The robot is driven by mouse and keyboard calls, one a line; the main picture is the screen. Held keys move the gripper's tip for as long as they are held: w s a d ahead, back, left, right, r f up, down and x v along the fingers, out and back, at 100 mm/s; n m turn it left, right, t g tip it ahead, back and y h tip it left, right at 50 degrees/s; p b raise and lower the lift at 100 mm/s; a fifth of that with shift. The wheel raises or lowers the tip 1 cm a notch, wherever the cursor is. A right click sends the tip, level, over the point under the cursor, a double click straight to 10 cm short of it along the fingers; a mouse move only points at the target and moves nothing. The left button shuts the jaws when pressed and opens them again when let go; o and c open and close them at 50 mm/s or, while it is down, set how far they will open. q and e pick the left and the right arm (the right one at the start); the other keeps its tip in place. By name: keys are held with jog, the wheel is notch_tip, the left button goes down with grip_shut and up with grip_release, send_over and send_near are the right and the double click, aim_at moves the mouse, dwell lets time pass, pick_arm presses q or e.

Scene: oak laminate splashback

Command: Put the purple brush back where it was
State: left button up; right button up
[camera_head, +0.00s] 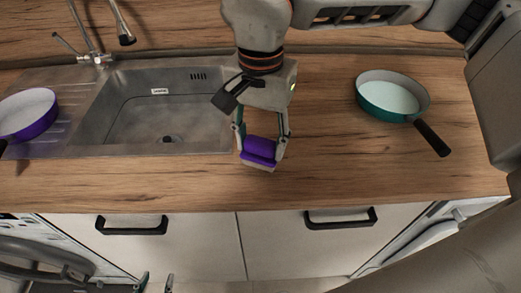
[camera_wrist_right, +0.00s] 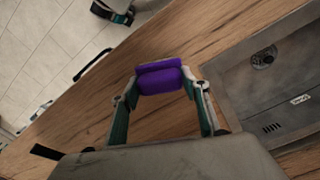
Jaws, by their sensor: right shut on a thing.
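The purple brush (camera_head: 259,147) is between the fingers of my right gripper (camera_head: 260,156), which is shut on it. It is above the wooden worktop, just right of the sink; whether it touches the wood I cannot tell.
A steel sink (camera_head: 112,128) with a tap (camera_head: 95,59) lies left of my right gripper. A purple pan (camera_head: 27,113) sits on the drainer. A teal pan (camera_head: 392,98) stands on the worktop (camera_head: 330,170) at the right. The wood between gripper and teal pan is clear.

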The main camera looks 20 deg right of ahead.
aim_at(261, 153)
jog(key=shift+f, duration=1.55)
jog(key=shift+f, duration=0.2)
jog(key=o, duration=1)
jog(key=shift+r, duration=0.1)
notch_tip(261, 153, up, 12)
jog(key=shift+r+p, duration=0.1)
jog(key=shift+p, duration=0.25)
